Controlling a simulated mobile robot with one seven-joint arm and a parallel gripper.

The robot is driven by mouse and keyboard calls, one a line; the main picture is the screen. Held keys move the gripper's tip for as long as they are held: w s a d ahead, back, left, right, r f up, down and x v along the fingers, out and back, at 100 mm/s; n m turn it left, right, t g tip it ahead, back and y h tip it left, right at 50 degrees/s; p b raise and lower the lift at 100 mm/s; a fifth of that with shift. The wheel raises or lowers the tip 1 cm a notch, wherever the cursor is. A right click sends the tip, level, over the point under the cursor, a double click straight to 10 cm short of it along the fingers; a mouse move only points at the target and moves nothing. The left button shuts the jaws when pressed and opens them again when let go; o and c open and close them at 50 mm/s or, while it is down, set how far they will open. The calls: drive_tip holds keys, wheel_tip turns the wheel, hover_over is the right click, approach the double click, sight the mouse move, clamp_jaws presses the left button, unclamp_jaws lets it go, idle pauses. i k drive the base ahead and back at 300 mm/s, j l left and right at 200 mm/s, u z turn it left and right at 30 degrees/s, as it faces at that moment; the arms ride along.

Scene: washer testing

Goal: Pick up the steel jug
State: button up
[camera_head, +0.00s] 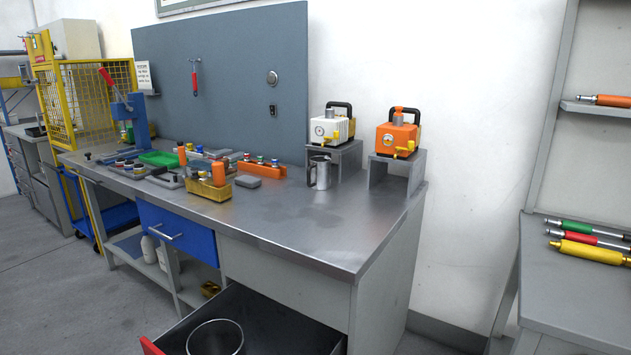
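The steel jug (323,173) stands upright on the metal workbench (330,228), in front of the white boxed unit on its small stand. Its handle shows on its left side. My gripper is not in view, and nothing touches the jug from the front.
A white unit (330,130) and an orange unit (398,138) sit on small grey stands (417,175) behind and right of the jug. Trays, orange bottles and small parts crowd the bench's left. The bench front is bare. A drawer below stands open, holding a round metal vessel (215,340).

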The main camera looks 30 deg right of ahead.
sight(318, 172)
drive_tip(key=z, duration=1.5)
drive_tip(key=j+z, duration=0.1)
drive_tip(key=z, duration=0.3)
drive_tip(key=j+z, duration=0.1)
drive_tip(key=z, duration=0.3)
drive_tip(key=j+z, duration=0.1)
drive_tip(key=z, duration=0.3)
drive_tip(key=k+j+z, duration=0.2)
drive_tip(key=j+z, duration=0.15)
drive_tip(key=j, duration=0.25)
drive_tip(key=k+j+z, duration=0.4)
drive_tip(key=j+z, duration=0.2)
drive_tip(key=k+j+z, duration=0.55)
drive_tip(key=z, duration=0.2)
drive_tip(key=k+j+z, duration=0.1)
drive_tip(key=k+z, duration=0.6)
drive_tip(key=k, duration=0.35)
